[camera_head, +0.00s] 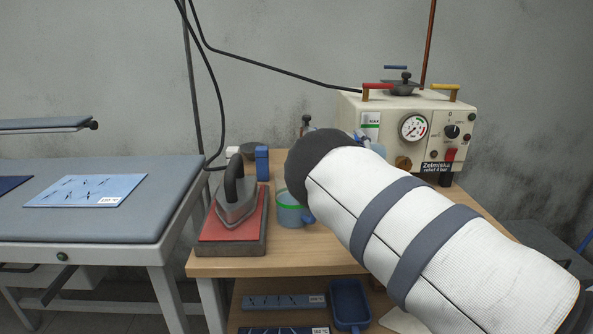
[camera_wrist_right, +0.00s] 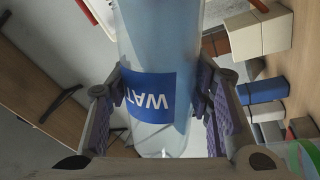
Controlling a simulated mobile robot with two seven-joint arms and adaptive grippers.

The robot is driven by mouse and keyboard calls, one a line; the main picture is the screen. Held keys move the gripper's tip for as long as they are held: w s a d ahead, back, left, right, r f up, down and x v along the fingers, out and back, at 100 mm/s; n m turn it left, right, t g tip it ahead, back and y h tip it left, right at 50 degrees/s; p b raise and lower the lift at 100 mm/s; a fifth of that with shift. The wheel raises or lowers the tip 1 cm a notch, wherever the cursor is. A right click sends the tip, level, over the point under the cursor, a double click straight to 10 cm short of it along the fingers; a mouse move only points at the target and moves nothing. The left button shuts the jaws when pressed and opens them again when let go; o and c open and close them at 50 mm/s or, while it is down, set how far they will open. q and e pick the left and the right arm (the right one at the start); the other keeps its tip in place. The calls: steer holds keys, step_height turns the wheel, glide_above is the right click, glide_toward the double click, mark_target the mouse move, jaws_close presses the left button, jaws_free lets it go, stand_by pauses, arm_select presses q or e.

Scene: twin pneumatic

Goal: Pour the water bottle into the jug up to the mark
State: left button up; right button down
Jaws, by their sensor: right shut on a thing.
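The jug (camera_head: 289,212) is a small clear, bluish vessel with a green band and a blue handle. It stands on the wooden table just left of my right forearm. Part of it shows at the lower right of the right wrist view (camera_wrist_right: 306,150). My right gripper (camera_wrist_right: 166,88) is shut on the water bottle (camera_wrist_right: 158,35), a pale blue clear bottle with a blue label, its fingers on both sides. In the head view my right arm hides this gripper and most of the bottle. The water level is unclear. My left gripper is out of view.
An iron (camera_head: 236,198) rests on a red pad left of the jug. A blue box (camera_head: 262,163) stands behind. A cream steam generator (camera_head: 390,125) with a gauge is at the table's back right. A padded ironing board (camera_head: 120,225) is at left.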

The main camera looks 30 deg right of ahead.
steer(key=shift+a+m, duration=0.1)
steer(key=shift+m, duration=0.2)
steer(key=shift+a+r+m+p, duration=0.2)
steer(key=shift+a+m+p, duration=0.1)
steer(key=shift+m+p, duration=0.4)
steer(key=a+f+m, duration=0.1)
steer(key=m, duration=0.1)
steer(key=a+f+m+g+h, duration=0.1)
steer(key=m, duration=0.1)
steer(key=shift+w+f+g, duration=0.1)
steer(key=shift+w+g, duration=0.2)
steer(key=shift+w, duration=0.1)
step_height(320, 180, down, 4)
steer(key=m, duration=0.3)
steer(key=r+m, duration=0.1)
steer(key=r, duration=0.1)
steer(key=a+r+m+g, duration=0.1)
steer(key=r+m, duration=0.1)
steer(key=r, duration=0.1)
steer(key=r+m+g, duration=0.1)
steer(key=r+m, duration=0.1)
steer(key=shift+w+a+r+y, duration=0.25)
steer(key=shift+w+r+y, duration=0.05)
steer(key=shift+y, duration=0.1)
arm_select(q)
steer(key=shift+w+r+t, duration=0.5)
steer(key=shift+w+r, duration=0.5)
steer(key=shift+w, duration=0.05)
